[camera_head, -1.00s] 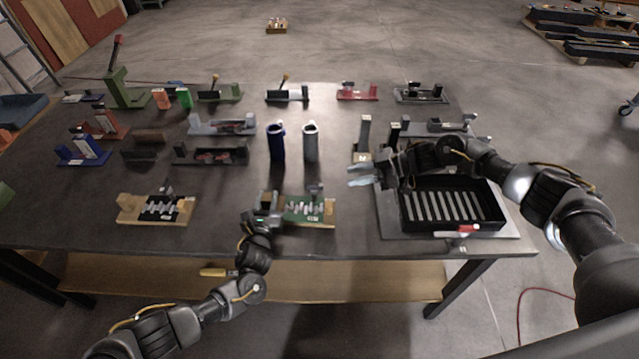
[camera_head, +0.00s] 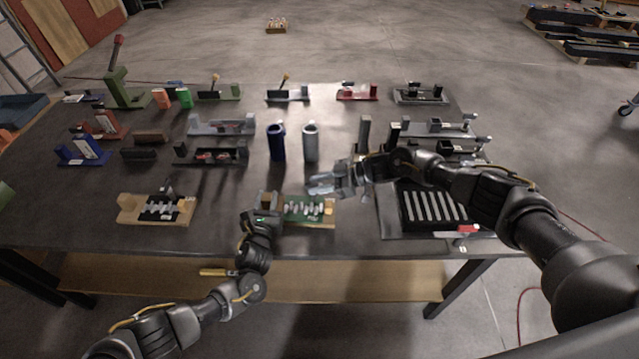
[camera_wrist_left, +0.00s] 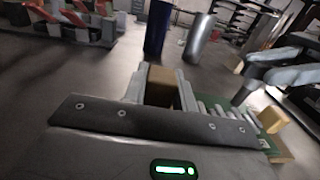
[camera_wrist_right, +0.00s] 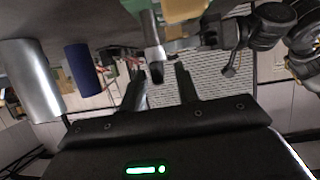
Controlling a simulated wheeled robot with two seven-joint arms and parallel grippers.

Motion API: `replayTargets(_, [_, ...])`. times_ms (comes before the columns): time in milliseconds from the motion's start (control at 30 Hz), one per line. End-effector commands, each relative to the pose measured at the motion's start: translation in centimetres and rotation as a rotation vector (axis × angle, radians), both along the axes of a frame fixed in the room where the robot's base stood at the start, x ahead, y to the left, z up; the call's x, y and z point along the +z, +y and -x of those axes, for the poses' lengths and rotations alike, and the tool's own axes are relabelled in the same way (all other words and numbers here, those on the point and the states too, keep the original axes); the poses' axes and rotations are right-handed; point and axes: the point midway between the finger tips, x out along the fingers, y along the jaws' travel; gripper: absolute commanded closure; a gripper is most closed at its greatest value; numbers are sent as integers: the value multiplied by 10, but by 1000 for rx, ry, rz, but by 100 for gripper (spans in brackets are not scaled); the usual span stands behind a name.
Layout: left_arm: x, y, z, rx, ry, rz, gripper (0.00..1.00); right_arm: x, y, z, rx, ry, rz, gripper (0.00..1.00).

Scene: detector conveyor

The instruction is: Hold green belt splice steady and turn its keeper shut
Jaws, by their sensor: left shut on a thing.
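The green belt splice (camera_head: 303,210) lies on a wooden base at the front middle of the table, with pale clips along it. My left gripper (camera_head: 268,198) is shut on the wooden block at its left end; the block shows between the fingers in the left wrist view (camera_wrist_left: 161,86). My right gripper (camera_head: 318,184) hovers just above and behind the splice. Its fingers stand apart in the right wrist view (camera_wrist_right: 160,78). A grey post with a dark end (camera_wrist_right: 153,50), perhaps the keeper, shows beyond and between them; contact is unclear. The right gripper hides the keeper in the head view.
A similar splice (camera_head: 157,210) on wood stands at left. Blue (camera_head: 277,143) and grey (camera_head: 310,143) cylinders stand behind my right gripper. A black slatted tray (camera_head: 432,207) lies under my right arm. Table room is clear between the two splices.

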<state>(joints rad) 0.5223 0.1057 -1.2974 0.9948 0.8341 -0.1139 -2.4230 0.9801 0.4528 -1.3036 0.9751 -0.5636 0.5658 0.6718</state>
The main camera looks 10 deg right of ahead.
Motion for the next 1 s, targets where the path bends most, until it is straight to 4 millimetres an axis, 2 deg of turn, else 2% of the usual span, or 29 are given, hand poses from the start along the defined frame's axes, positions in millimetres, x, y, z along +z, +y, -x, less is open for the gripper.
replayTargets(67, [0,1,0,2,1,0,100,0,0,0,0,0,0,68])
replayTargets(300, [0,1,0,1,1,-1,100,0,0,0,0,0,0,100])
replayTargets(667, [0,1,0,1,1,-1,100,-2,1,2,-26,2,-1,100])
replayTargets(1000, [0,0,0,0,0,0,100,-3,4,7,-231,4,-4,100])
